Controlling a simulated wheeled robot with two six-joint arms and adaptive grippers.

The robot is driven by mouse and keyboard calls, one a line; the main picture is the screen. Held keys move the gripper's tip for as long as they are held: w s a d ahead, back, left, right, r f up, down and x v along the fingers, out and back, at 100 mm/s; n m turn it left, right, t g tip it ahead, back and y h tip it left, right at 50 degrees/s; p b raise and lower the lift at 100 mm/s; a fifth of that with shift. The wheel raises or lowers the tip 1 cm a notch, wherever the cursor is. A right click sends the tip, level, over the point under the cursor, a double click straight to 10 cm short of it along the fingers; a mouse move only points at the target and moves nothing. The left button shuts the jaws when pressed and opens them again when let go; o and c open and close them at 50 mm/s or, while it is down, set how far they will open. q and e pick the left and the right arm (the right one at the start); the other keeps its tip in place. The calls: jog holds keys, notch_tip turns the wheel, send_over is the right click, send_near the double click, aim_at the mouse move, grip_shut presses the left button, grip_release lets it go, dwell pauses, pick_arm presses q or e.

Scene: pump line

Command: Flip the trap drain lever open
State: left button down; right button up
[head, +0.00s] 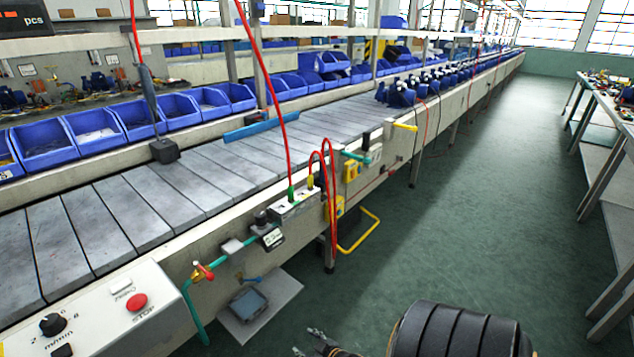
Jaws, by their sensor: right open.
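A teal air pipe (228,259) runs along the near side of the conveyor. A small valve with a red and yellow handle (203,271) sits on its left part, where the pipe bends down. Below and right of it, a small blue lever (250,279) shows above a grey-blue tray (248,304). I cannot tell for sure which of these is the trap drain lever, or its exact setting. My right gripper (306,343) is at the bottom edge, open and empty, right of and apart from the tray and both handles. My left gripper is out of view.
The control box with a red stop button (136,302) is at the lower left. A red hose (331,205) and a yellow bar loop (362,232) stick out from the conveyor side. A bench (606,115) stands at the right. The green floor between is clear.

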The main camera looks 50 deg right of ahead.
jog(key=s+a+f+g+p, duration=0.1)
jog(key=s+f+g, duration=0.1)
jog(key=s+f, duration=0.2)
jog(key=shift+s+a+f+g+p, duration=0.3)
jog(key=shift+s+a, duration=0.1)
jog(key=shift+s, duration=0.3)
